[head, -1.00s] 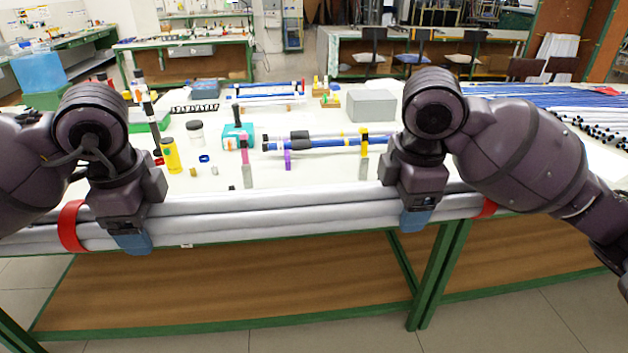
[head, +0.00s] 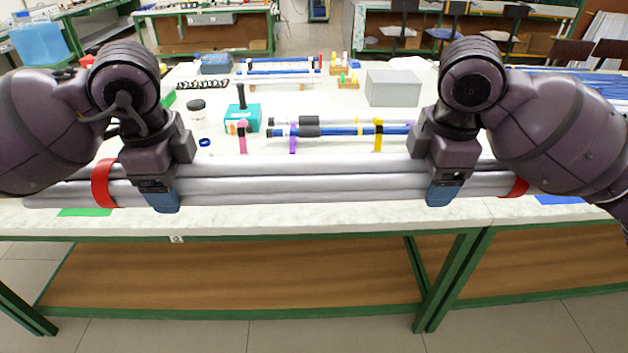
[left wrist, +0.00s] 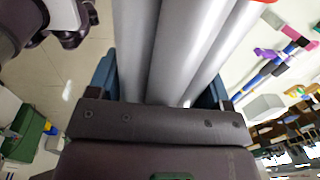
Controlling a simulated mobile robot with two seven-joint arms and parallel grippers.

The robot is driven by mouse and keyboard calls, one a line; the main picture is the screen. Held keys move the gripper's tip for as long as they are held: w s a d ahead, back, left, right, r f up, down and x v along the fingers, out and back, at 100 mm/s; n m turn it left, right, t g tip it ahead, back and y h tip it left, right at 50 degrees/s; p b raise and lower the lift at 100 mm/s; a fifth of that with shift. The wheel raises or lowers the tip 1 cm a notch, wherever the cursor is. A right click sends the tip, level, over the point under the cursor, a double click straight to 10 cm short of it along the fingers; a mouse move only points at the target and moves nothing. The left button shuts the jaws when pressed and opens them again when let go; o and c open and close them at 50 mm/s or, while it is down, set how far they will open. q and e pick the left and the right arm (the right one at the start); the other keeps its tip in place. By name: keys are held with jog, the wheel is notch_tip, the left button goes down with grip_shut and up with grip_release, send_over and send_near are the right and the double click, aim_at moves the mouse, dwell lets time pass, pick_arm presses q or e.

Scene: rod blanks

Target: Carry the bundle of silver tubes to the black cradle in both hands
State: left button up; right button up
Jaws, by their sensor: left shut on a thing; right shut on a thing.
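The bundle of silver tubes (head: 310,186) runs left to right across the head view, roughly level, with a red band near each end. In the picture it lies in front of the tabletop; its height above it is hard to tell. My left gripper (head: 163,198) is shut on the bundle just inside the left red band (head: 103,183). My right gripper (head: 444,194) is shut on it just inside the right red band (head: 518,187). In the left wrist view the tubes (left wrist: 185,45) run between the blue fingers (left wrist: 158,88). I cannot identify the black cradle.
The white table (head: 300,219) has a green front edge. Beyond the bundle stand a teal box (head: 242,119), a grey box (head: 392,88), blue rods on posts (head: 345,131) and a lidded jar (head: 196,112). Green (head: 85,212) and blue (head: 560,199) patches lie near the front.

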pick_arm(q)
jog(key=shift+w+d, duration=0.25)
jog(key=shift+w, duration=0.15)
pick_arm(e)
jog(key=shift+w+d, duration=0.25)
jog(key=shift+w, duration=0.15)
jog(key=shift+r, duration=0.1)
